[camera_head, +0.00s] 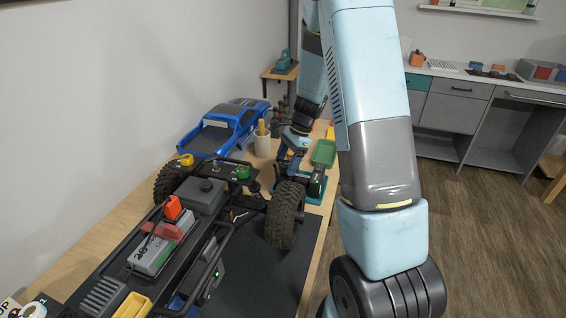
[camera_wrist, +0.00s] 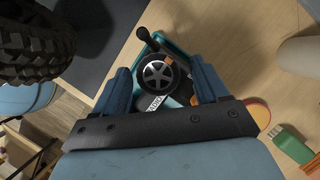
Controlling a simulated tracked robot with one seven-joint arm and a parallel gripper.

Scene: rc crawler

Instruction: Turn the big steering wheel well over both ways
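The steering wheel (camera_wrist: 157,75) is black with silver spokes and sits on a teal base (camera_wrist: 182,57) with a white label beside it. In the wrist view it lies between the two blue fingers of my gripper (camera_wrist: 160,68), which are spread apart. The fingers stand on either side of the wheel; I cannot tell whether they touch it. In the head view my gripper (camera_head: 294,150) is pointed down at the bench by the dark wheel unit (camera_head: 317,181), and the arm hides part of it.
The crawler chassis (camera_head: 205,195) stands on a dark mat, its big front tyre (camera_head: 285,215) close by; that tyre also fills the wrist view's upper left (camera_wrist: 35,45).

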